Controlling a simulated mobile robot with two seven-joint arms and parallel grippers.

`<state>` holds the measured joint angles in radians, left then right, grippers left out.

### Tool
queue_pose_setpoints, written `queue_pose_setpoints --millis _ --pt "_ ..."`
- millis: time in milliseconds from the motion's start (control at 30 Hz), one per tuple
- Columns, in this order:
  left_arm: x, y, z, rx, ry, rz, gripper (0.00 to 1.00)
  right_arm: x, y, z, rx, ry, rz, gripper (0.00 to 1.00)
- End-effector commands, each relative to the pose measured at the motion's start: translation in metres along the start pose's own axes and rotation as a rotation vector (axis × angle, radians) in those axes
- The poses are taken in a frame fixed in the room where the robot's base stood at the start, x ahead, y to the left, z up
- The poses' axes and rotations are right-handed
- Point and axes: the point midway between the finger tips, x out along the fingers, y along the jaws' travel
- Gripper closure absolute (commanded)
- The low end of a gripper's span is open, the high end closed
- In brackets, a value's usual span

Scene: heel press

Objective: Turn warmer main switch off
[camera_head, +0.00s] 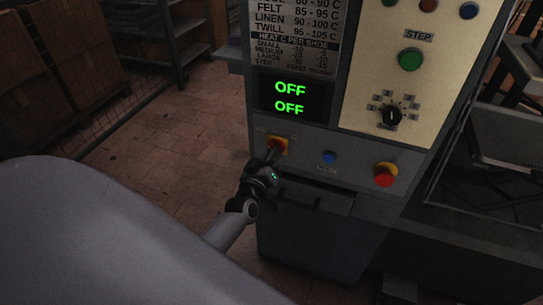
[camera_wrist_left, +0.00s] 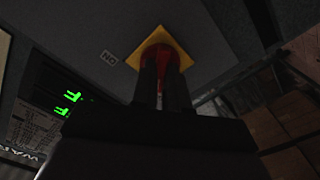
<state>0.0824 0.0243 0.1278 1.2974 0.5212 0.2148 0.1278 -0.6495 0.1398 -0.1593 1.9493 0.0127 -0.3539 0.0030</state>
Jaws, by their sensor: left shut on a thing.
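The warmer main switch (camera_head: 278,143) is a red knob on a yellow square plate, low on the left of the grey machine panel. In the left wrist view the red knob (camera_wrist_left: 161,55) sits in front of the yellow plate (camera_wrist_left: 183,55), with a small label beside it. My left gripper (camera_head: 273,156) is at the switch, its two dark fingers (camera_wrist_left: 162,85) shut on the red knob and hiding part of it. The display (camera_head: 290,98) above the switch reads OFF on two green lines. My right gripper is in neither view.
A blue button (camera_head: 329,157) and a red mushroom button on yellow (camera_head: 385,174) are right of the switch. A green button (camera_head: 410,59) and a black dial (camera_head: 391,115) are on the cream panel. A drawer handle (camera_head: 318,197) is below. Shelves (camera_head: 75,60) stand left, beyond open floor.

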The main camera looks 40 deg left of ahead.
Motion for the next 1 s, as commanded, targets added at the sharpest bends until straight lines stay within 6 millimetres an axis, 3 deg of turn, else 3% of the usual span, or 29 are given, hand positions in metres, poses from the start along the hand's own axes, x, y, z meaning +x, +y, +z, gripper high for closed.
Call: queue_pose_setpoints --millis 300,900,933,1000 --pt "-0.0002 -0.0003 -0.0002 -0.141 0.001 0.0 1.0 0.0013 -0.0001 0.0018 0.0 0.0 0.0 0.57" --pt "-0.0001 -0.0002 -0.0005 -0.18 0.001 0.0 1.0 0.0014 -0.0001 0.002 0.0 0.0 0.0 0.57" --pt "-0.0001 -0.0001 -0.0005 -0.18 0.001 0.0 0.8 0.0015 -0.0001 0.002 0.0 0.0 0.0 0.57" --pt "-0.0001 -0.0001 -0.0004 -0.179 0.001 0.0 0.61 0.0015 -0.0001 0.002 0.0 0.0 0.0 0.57"
